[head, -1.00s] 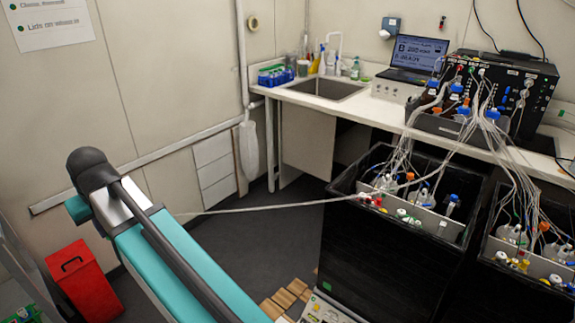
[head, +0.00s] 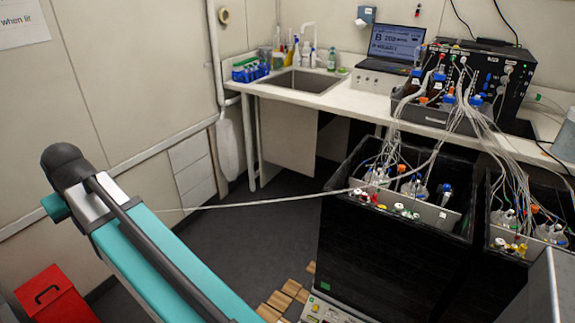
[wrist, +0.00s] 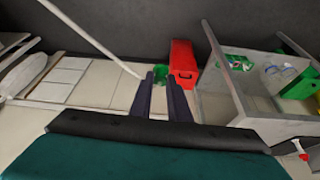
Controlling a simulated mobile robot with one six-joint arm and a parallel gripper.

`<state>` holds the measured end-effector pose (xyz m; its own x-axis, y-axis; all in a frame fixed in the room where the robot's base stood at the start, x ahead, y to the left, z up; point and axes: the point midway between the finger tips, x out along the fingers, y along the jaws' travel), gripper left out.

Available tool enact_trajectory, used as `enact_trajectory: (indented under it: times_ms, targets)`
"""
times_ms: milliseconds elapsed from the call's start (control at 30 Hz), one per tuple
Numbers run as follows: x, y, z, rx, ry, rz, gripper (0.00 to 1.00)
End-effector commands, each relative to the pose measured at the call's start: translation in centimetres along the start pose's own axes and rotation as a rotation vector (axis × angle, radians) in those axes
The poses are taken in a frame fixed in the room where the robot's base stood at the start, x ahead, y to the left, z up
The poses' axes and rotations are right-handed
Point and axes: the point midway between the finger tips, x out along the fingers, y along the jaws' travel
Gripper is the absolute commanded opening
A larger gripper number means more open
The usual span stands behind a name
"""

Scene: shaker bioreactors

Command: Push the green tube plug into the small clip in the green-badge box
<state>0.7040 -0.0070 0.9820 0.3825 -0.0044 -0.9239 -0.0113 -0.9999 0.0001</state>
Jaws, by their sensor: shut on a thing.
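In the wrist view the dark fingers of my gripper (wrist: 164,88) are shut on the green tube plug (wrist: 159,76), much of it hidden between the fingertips. A pale tube (wrist: 92,38) runs from the plug up to the left. In the head view this tube (head: 265,201) stretches to the black green-badge box (head: 390,250), with the green badge (head: 323,286) low on its front. My gripper is hidden behind my arm there, well left of the box. The box's grey strip (head: 428,212) carries red, white and green plugs. I cannot make out the small clip.
A second black box (head: 500,270) with tubes stands to the right. The bench (head: 330,98) behind holds a sink, laptop and black control unit. Wooden blocks (head: 283,297) lie before the box. Floor left of the box is clear.

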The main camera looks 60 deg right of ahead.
Motion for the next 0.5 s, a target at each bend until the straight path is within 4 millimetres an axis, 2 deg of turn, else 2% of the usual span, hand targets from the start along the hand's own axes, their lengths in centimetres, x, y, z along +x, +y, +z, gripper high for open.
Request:
enact_trajectory:
  times_ms: [367,500]
  targets:
    - [-0.01,-0.29,-0.01,-0.002,0.000,-0.001,0.00]
    - [0.00,0.54,-0.09,0.019,0.000,0.008,0.00]
